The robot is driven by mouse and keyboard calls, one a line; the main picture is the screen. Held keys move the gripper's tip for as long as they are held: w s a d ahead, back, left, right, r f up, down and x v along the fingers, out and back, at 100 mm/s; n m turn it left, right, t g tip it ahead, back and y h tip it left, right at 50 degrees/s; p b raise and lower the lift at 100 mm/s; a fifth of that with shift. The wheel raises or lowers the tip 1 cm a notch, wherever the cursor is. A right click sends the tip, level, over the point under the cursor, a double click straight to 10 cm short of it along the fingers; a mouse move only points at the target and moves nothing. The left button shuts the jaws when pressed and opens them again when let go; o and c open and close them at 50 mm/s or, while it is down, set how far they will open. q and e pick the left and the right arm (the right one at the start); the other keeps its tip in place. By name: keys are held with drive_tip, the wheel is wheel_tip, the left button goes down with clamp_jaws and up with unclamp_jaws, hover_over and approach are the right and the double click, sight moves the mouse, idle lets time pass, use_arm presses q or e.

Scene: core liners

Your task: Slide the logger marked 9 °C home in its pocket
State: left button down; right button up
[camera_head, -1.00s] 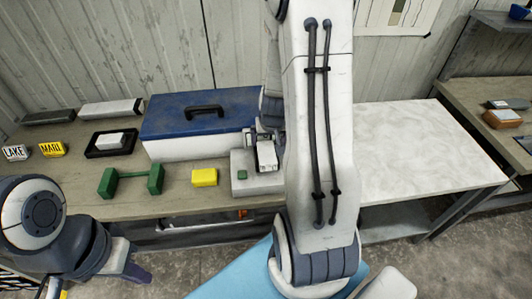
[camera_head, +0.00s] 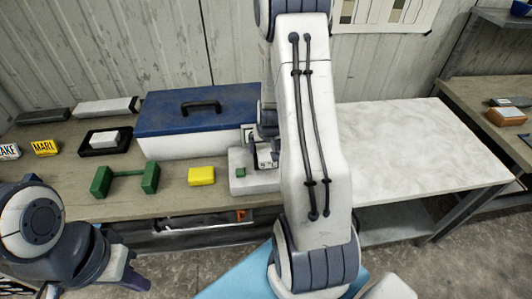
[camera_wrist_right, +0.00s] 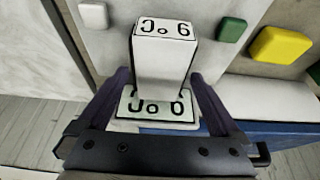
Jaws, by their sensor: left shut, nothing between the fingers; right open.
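The white logger (camera_wrist_right: 165,60) stands in the right wrist view, its 9 °C mark upside down on its top end. A white plate (camera_wrist_right: 128,105) reading 0 °C upside down lies just beyond its lower end. My right gripper (camera_wrist_right: 160,78) is open, with one purple finger on each side of the logger; I cannot tell whether they touch it. In the head view my right gripper (camera_head: 263,150) is at the grey fixture (camera_head: 255,183), largely hidden by its arm. How deep the logger sits is unclear. My left gripper (camera_head: 135,278) is shut and empty, low before the bench.
A blue-lidded toolbox (camera_head: 180,115) stands behind and left of the fixture. The pale tabletop (camera_head: 420,145) on the right is clear.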

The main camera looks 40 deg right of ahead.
drive_tip(key=shift+f, duration=0.25)
drive_tip(key=shift+c, duration=0.3)
drive_tip(key=c, duration=1.5)
drive_tip(key=shift+r, duration=0.15)
